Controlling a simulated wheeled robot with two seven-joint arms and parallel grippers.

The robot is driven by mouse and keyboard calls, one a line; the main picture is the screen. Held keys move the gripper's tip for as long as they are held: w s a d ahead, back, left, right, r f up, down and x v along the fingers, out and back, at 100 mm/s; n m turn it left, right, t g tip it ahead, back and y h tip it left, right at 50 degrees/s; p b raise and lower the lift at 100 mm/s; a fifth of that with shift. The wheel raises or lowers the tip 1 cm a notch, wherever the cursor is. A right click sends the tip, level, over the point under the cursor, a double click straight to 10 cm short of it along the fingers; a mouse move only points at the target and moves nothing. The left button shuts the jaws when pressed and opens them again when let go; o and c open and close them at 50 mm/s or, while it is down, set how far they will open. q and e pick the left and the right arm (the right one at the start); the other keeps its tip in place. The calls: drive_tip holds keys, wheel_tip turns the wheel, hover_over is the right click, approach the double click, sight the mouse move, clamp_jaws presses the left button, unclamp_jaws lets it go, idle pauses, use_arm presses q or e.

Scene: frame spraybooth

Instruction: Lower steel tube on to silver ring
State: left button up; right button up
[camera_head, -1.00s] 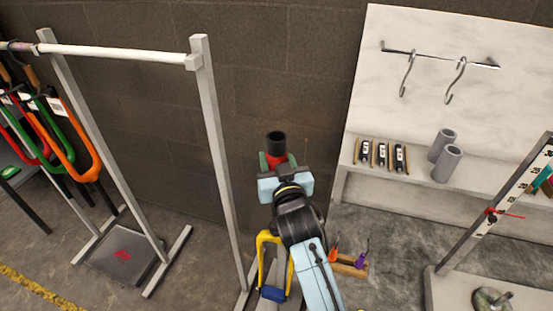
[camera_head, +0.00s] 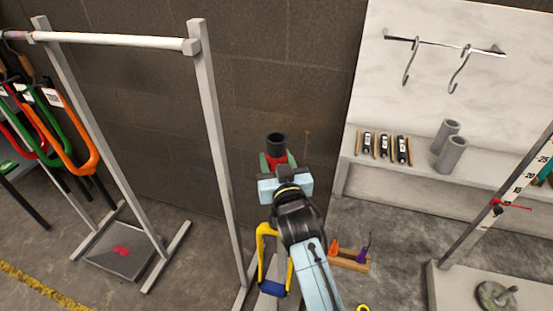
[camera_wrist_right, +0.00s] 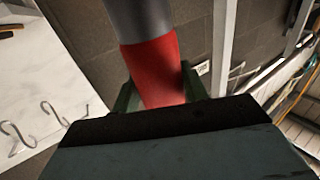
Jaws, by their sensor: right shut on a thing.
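My right gripper (camera_head: 276,171) is shut on a dark grey tube (camera_head: 276,143) with a red band and holds it upright in front of the brick wall. The right wrist view shows the tube (camera_wrist_right: 143,18) and its red band between the jaws, with the lower end hidden by the gripper. A round grey metal piece (camera_head: 492,295) lies on the pale base at the lower right, well apart from the tube. I cannot tell whether it is the silver ring. My left gripper is not in view.
A grey rack (camera_head: 208,110) stands left of my arm, with coloured forks (camera_head: 72,140) hanging at far left. A yellow fork (camera_head: 262,245) is close beside my arm. Two grey cylinders (camera_head: 449,155) stand on the right shelf. A wooden block (camera_head: 350,261) sits on the floor.

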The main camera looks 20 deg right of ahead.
drive_tip(key=shift+f+b, duration=0.7)
drive_tip(key=shift+f, duration=0.25)
drive_tip(key=shift+f, duration=0.2)
drive_tip(key=shift+f+b, duration=2.1)
drive_tip(key=shift+f, duration=0.75)
drive_tip(key=shift+f, duration=0.1)
drive_tip(key=shift+f+b, duration=1.7)
drive_tip(key=shift+f, duration=0.5)
